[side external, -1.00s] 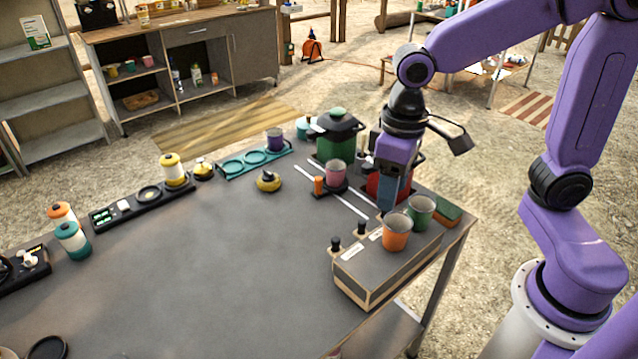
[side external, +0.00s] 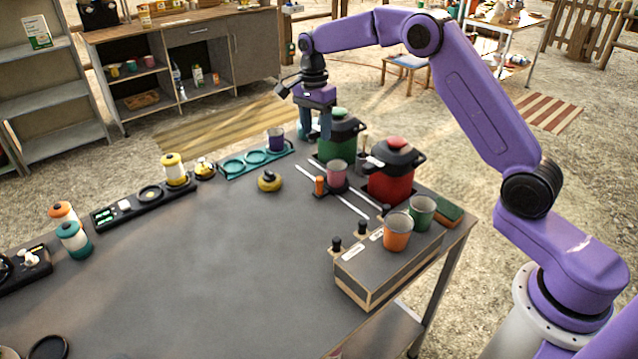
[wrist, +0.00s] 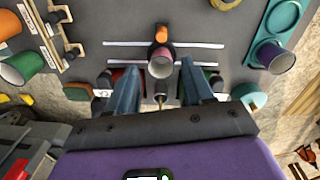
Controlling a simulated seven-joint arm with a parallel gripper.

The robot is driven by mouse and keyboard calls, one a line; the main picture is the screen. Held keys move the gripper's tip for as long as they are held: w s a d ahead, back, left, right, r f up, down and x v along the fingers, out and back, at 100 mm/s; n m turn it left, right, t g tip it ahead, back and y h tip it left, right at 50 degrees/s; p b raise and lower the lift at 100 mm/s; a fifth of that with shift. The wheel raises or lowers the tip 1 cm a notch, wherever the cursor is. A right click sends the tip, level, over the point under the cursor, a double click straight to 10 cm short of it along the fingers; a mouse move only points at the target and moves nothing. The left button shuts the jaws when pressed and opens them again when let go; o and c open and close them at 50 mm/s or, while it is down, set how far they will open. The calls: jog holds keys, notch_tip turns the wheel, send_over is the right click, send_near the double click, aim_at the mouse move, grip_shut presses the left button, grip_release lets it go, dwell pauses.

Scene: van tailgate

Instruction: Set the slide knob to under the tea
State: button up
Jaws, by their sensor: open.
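The orange upright knob (side external: 319,185) stands beside a pink cup (side external: 337,172) on a small dark carriage between two white rails. In the wrist view the orange knob (wrist: 161,34) is just beyond the pink cup (wrist: 160,66). A green pot (side external: 336,146) and a red pot (side external: 390,186), both dark-lidded, stand behind the rails; I cannot read which holds tea. My gripper (side external: 314,135) is open and empty, up near the green pot's left side and apart from the knob. Its fingers partly hide both pots in the wrist view.
A yellow-and-black item (side external: 269,181) and a teal tray (side external: 232,167) with a purple cup lie left. The grey tabletop's middle is clear.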

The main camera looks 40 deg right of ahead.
aim_at(319, 178)
jog(key=f, duration=1.7)
jog(key=shift+s+d+f, duration=0.25)
jog(key=shift+d, duration=0.05)
grip_shut()
